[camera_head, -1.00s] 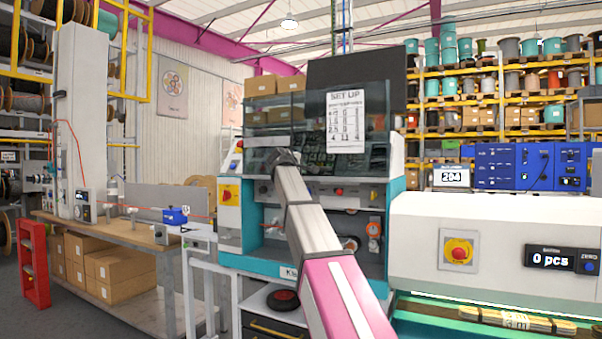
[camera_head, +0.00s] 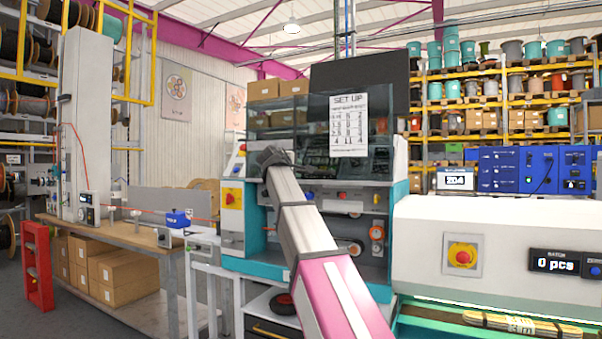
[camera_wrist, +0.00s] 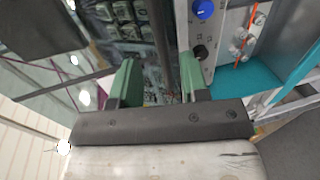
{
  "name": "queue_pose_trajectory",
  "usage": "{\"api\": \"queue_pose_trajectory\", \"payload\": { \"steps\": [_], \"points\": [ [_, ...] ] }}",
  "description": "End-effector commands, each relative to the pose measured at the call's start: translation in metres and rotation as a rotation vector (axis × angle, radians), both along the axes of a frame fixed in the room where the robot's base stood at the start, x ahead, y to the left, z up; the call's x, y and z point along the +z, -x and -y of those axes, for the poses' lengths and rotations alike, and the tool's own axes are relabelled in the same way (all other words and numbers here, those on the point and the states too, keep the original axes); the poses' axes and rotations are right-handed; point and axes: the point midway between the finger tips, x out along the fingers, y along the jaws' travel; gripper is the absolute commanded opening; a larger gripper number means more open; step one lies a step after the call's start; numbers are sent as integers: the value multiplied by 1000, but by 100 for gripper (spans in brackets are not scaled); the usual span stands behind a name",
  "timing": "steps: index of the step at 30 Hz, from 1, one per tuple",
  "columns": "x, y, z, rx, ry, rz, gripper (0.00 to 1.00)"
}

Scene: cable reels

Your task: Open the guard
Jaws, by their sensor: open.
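The guard (camera_head: 300,128) is a see-through dark panel on the front of the teal and white machine, with a white "SET UP" sheet (camera_head: 348,125) on it. It looks lowered over the upper bay. My arm's end is at the guard's lower left in the head view; the fingers are hidden there. In the wrist view my gripper (camera_wrist: 160,62) is open, with two green fingers apart. A dark bar (camera_wrist: 161,38) runs into the gap between them, apparently the guard's handle. I cannot tell whether either finger touches it.
Below the guard is an open bay with knobs and rollers. A control panel with a red stop button (camera_head: 231,196) stands at its left. A white machine (camera_head: 490,240) is close on the right. A workbench (camera_head: 130,237) with boxes beneath is at the left.

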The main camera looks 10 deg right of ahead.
Motion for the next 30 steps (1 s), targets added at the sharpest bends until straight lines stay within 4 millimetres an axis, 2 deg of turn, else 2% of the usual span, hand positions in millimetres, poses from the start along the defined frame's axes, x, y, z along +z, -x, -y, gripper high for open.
{"api": "queue_pose_trajectory", "payload": {
  "steps": [3,9,24,26,28,30],
  "points": [
    [3,16,-11,2,0,1,41],
    [6,27,-20,0,1,-1,41],
    [6,28,-20,0,-1,-1,41],
    [0,27,-20,0,-6,-5,41],
    [-15,26,-18,0,-25,-15,41],
    [-41,23,-16,-2,-56,-34,41]
  ]
}}
